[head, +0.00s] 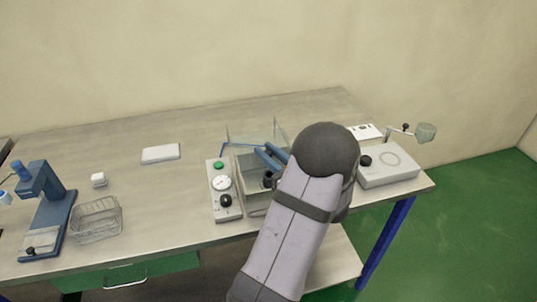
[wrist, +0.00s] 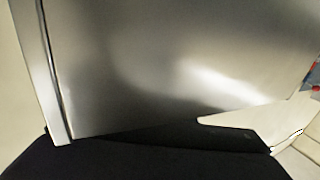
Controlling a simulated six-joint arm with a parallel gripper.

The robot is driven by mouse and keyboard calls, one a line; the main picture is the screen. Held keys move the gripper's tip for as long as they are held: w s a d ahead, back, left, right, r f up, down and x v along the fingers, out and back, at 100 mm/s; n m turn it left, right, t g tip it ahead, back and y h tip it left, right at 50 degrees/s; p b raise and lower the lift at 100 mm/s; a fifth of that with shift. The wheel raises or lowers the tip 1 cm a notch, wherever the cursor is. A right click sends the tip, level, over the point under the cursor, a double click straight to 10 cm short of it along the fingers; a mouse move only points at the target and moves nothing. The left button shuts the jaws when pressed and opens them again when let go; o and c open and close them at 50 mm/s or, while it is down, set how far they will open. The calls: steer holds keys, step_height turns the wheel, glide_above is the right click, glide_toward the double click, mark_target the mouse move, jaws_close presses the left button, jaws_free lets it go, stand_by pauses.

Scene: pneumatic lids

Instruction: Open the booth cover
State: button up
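The booth (head: 254,135) is a clear-walled box with some blue edging, standing mid-table in the head view. My arm hides much of its right and front, so I cannot tell how its cover stands. A control box (head: 224,190) with a green button, a round gauge and a black knob stands at its left. My gripper is behind my arm in the head view, close to the booth. In the wrist view a smooth grey panel (wrist: 170,70) fills most of the picture, very close. Dark and pale shapes at the bottom edge do not show the finger opening.
A white device (head: 388,168) with a black knob stands at the right table end, a cup on an arm behind it. The back left table is clear.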

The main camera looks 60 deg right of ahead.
steer(key=shift+o, duration=1.2)
steer(key=shift+s, duration=0.15)
steer(key=b+v, duration=0.2)
steer(key=v, duration=0.5)
steer(key=d+n+y, duration=0.1)
steer(key=y, duration=0.1)
steer(key=n+t+y+p, duration=0.1)
steer(key=n+y, duration=0.1)
steer(key=d+n+y+p, duration=0.1)
steer(key=y, duration=0.1)
steer(key=shift+s+d+y, duration=0.25)
steer(key=shift+d+y, duration=0.15)
steer(key=shift+w, duration=0.1)
